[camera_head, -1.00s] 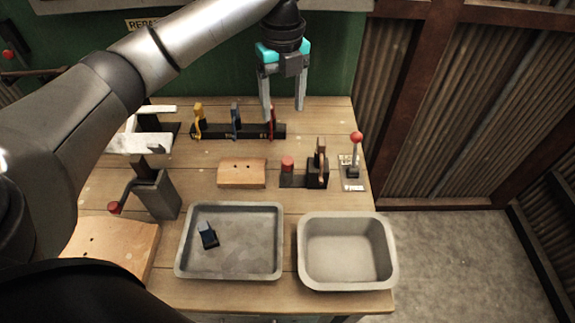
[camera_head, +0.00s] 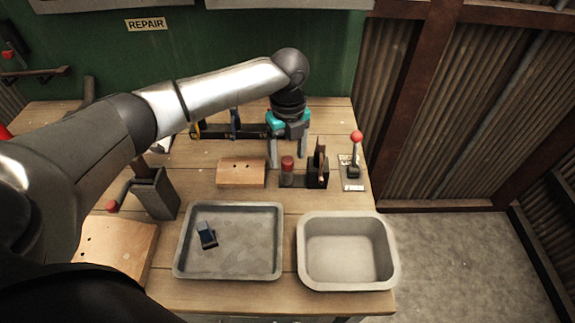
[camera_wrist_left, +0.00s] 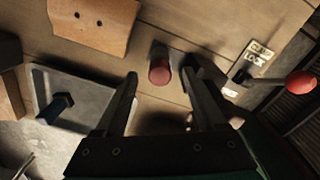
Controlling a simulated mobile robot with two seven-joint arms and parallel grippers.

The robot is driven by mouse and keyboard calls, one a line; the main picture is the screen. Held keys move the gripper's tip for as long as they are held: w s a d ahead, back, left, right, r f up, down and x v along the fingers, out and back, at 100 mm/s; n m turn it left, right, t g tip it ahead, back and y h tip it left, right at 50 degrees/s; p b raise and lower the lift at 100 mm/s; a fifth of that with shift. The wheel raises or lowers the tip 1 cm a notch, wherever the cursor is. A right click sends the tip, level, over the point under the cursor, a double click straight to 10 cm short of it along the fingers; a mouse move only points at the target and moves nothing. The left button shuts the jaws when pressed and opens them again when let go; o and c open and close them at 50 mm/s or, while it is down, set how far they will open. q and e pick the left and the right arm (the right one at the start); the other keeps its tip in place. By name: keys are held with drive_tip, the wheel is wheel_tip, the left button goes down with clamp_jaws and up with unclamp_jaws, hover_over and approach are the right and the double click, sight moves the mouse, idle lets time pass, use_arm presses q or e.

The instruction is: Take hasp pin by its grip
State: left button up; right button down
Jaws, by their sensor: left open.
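A short red-capped piece (camera_head: 287,163), which looks like the hasp pin's grip, stands upright at the left end of a black fixture (camera_head: 293,182) on the bench. It also shows in the left wrist view (camera_wrist_left: 160,72), its red top facing the camera. My left gripper (camera_head: 288,160) is open and points down at it from behind. In the wrist view the fingers (camera_wrist_left: 161,76) lie to either side of the red cap, with nothing held. I cannot tell how far the tips are above it. My right gripper is not in view.
A brown upright piece (camera_head: 321,160) stands on the fixture just right of the gripper. A red-ball lever (camera_head: 356,138) is farther right. A wooden block (camera_head: 241,173) lies left. A grey tray (camera_head: 178,240) and an empty bin (camera_head: 392,250) stand in front.

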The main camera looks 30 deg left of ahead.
use_arm(q)
drive_tip(key=shift+f, duration=0.3)
clamp_jaws()
idle(0.4)
